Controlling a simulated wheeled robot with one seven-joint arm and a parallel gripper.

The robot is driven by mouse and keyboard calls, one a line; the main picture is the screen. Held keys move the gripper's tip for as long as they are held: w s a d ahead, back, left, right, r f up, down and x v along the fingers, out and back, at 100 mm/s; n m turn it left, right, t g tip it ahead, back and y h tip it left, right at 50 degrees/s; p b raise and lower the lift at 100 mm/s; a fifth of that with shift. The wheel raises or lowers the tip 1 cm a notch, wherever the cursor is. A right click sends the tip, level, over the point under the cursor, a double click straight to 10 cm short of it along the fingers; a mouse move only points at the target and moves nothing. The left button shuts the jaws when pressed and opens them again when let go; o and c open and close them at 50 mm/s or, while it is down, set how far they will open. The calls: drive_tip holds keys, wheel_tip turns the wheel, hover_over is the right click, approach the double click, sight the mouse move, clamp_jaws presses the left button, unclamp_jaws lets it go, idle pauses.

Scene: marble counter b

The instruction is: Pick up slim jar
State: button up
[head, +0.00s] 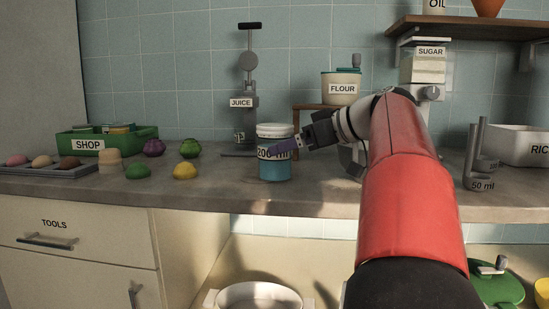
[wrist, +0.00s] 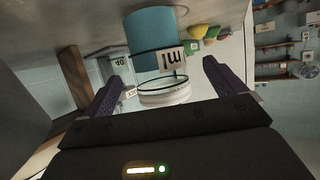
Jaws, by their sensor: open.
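The jar (head: 275,169) stands upright near the counter's front edge, with a white lid, a label reading "200 ml" and a blue lower part. My gripper (head: 283,146) reaches it from the right, and one purple finger crosses in front of its label in the head view. In the wrist view the jar (wrist: 150,27) appears upside down, between the two spread fingers of my gripper (wrist: 161,65). The gripper is open, and gaps show between the fingers and the jar. The far finger is mostly hidden in the head view.
Left of the jar lie a yellow pepper (head: 185,171), a green one (head: 138,170) and other produce. A green SHOP crate (head: 140,138) is farther left. Behind stand a juice press (head: 248,90) and a flour canister (head: 341,89) on a stand. Metal measures (head: 475,165) stand at right.

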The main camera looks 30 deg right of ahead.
drive_tip(key=x, duration=0.6)
drive_tip(key=shift+w+d+f, duration=0.1)
drive_tip(key=shift+d, duration=0.05)
drive_tip(key=c, duration=1.4)
drive_tip(key=shift+r, duration=0.2)
